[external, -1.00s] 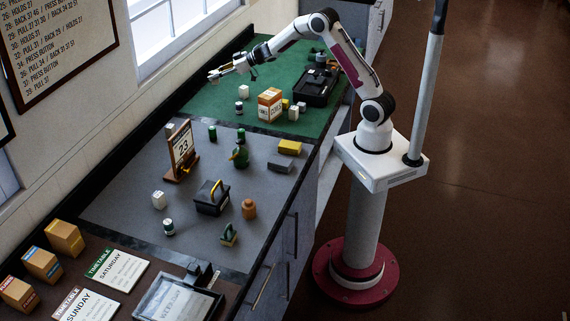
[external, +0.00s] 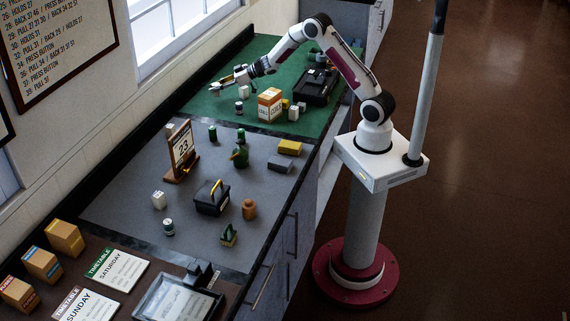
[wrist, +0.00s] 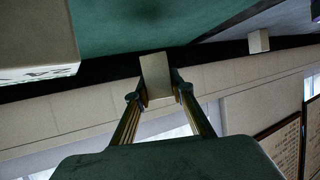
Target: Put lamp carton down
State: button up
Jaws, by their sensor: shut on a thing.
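The lamp carton (wrist: 156,75) is a small pale box between my fingertips in the wrist view. My gripper (wrist: 158,88) is shut on it, with a finger on each side. In the external view my gripper (external: 222,84) is low over the far-left part of the green mat (external: 200,106). The carton (external: 215,88) shows there as a small pale shape at the fingertips. I cannot tell whether its base touches the mat.
A white box (external: 243,91) and a small dark-and-white container (external: 239,107) stand close to the right. An orange-and-white box (external: 270,104) and a black tray (external: 315,87) are farther right. The wall edge runs along the left. Green mat lies bare left of the container.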

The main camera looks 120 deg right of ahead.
aim_at(217, 94)
jog(key=shift+f, duration=1.85)
jog(key=shift+f, duration=0.25)
jog(key=o, duration=0.8)
jog(key=shift+f, duration=0.1)
jog(key=shift+r, duration=0.3)
jog(key=shift+v, duration=6)
jog(key=shift+r, duration=0.1)
